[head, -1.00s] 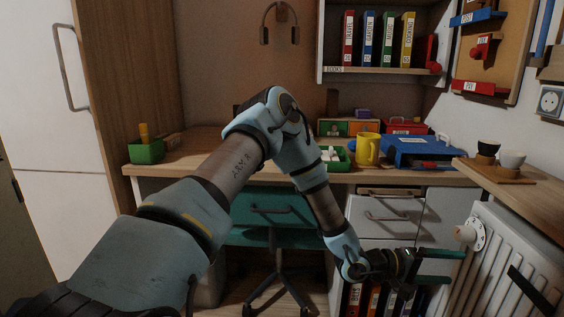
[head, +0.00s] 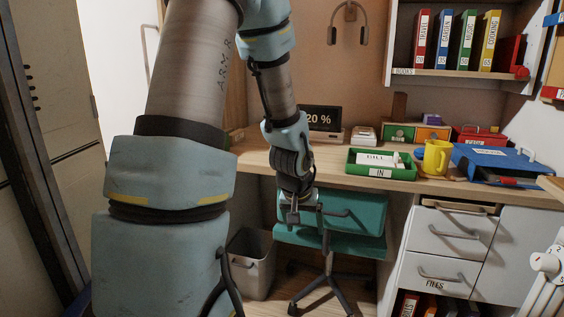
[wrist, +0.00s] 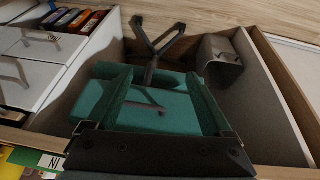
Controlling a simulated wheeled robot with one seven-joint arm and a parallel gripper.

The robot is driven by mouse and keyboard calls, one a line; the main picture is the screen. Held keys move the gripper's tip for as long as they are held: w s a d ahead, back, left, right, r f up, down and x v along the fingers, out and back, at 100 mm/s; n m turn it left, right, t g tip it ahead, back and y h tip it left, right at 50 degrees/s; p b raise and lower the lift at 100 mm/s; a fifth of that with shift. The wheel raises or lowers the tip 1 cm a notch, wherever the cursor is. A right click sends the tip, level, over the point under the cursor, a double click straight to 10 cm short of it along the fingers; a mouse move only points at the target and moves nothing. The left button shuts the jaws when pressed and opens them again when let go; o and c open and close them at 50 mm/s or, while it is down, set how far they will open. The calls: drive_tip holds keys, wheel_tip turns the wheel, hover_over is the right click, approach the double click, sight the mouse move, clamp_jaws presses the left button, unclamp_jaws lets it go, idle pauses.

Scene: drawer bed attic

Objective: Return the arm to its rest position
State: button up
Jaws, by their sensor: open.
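My arm (head: 190,75) rises large on the left of the head view, bends out of the top of the picture, and comes down to my gripper (head: 303,220). The gripper hangs in front of the desk edge, over the teal chair (head: 358,212). In the wrist view, my gripper (wrist: 160,75) is open, its two teal fingers spread with nothing between them. Beyond them lie the chair's teal surface (wrist: 155,108) and dark base. In the head view the fingertips are hard to tell from the chair.
The desk (head: 330,165) holds a green IN tray (head: 370,172), a yellow mug (head: 437,158) and a blue case (head: 490,160). A grey bin (head: 252,262) stands below, left of the chair. White drawers (head: 445,235) stand to the right. A shelf (head: 440,76) of binders hangs above.

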drive_tip(key=s+a+r+n+g+y, duration=0.2)
drive_tip(key=s+a+r, duration=0.3)
drive_tip(key=s+a, duration=0.65)
wheel_tip(320, 180, up, 22)
drive_tip(key=w+a+p, duration=0.1)
drive_tip(key=p, duration=2.1)
drive_tip(key=shift+w, duration=0.25)
